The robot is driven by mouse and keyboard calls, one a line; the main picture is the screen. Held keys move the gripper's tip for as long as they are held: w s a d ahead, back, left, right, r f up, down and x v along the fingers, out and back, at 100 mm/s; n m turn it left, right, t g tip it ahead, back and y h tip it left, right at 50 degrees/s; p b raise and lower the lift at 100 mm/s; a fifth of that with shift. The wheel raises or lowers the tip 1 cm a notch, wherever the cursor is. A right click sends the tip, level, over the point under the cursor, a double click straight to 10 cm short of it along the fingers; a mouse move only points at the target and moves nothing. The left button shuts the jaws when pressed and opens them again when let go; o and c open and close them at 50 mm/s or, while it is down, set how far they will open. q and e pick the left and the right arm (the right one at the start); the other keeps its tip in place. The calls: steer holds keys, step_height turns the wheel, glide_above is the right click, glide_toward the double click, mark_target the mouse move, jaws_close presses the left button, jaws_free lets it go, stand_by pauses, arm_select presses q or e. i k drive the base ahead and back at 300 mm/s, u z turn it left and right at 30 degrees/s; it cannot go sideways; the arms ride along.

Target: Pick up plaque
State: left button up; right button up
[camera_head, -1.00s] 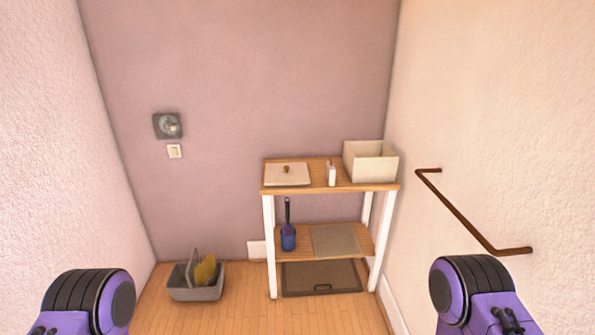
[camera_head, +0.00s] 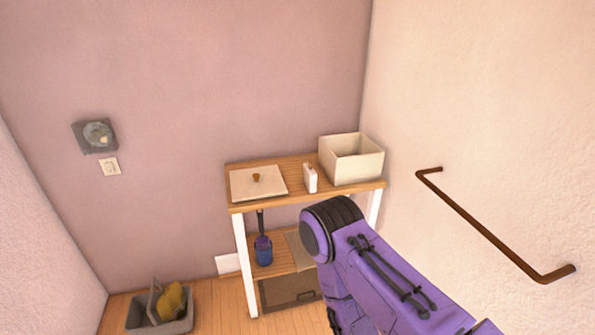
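I cannot tell for certain which thing is the plaque. A flat pale square board (camera_head: 270,183) with a small brown knob lies on the left of the shelf unit's wooden top. A dark square plate (camera_head: 96,136) with a round grey piece is fixed to the back wall at the left. My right arm reaches in from the lower right, in front of the shelf unit's right side. Neither of my grippers is in view, and nothing is seen held.
The shelf unit (camera_head: 237,207) stands against the back wall, bearing a small white bottle (camera_head: 309,178) and a cream box (camera_head: 352,160). A blue container (camera_head: 263,251) is below. A grey bin (camera_head: 180,325) sits on the floor at left. A brown rail (camera_head: 488,233) juts from the right wall.

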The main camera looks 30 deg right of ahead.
mark_target(310, 176)
steer(key=z, duration=0.45)
steer(key=i, duration=0.7)
steer(key=z, duration=0.7)
